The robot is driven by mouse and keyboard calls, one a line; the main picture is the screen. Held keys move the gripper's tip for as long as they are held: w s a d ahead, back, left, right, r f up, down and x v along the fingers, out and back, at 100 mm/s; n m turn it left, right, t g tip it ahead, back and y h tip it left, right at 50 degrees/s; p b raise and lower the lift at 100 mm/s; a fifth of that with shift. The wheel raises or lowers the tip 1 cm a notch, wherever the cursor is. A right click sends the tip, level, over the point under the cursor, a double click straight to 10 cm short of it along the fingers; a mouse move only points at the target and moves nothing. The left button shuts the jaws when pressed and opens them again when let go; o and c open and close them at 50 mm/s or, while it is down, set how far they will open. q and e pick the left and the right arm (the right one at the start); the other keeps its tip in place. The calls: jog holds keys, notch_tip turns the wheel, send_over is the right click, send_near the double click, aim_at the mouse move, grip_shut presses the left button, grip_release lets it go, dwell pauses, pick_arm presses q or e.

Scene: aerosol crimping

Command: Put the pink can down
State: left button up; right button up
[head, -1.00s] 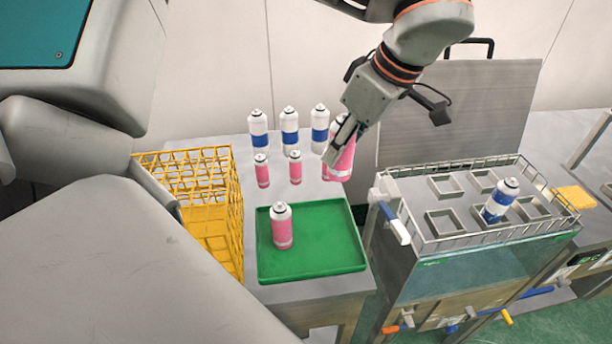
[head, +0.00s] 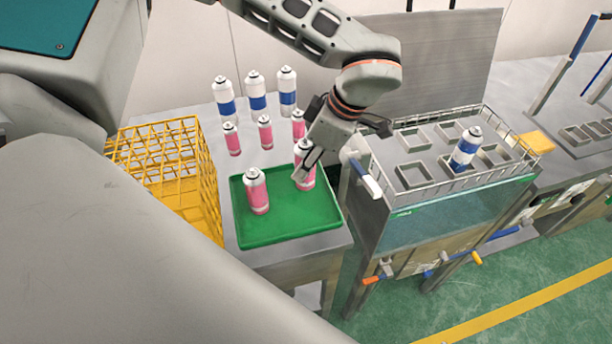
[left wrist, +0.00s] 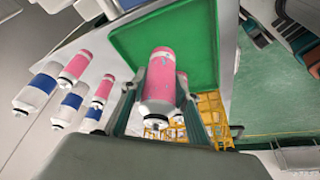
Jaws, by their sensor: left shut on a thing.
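My left gripper (head: 311,158) is shut on a pink can (head: 306,179) with a white top, in the head view. The can is upright or nearly so, over the back right part of the green tray (head: 290,228). I cannot tell whether its base touches the tray. In the left wrist view the held can (left wrist: 160,82) is between the fingers, with the green tray (left wrist: 206,25) behind it. Another pink can (head: 257,191) stands upright on the tray, to the left of the held one. My right gripper is not in view.
Several pink cans (head: 265,133) and white-blue cans (head: 256,95) stand behind the tray. A yellow wire crate (head: 160,150) is at left. At right, a railed bath (head: 455,188) holds a white-blue can (head: 465,150). The tray's front right is clear.

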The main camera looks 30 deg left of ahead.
aim_at(306, 179)
pick_arm(q)
jog(key=shift+f, duration=2.55)
jog(key=shift+f, duration=0.1)
jog(key=o, duration=1.2)
jog(key=v, duration=1.2)
jog(key=shift+b, duration=0.35)
jog(key=shift+s, duration=0.1)
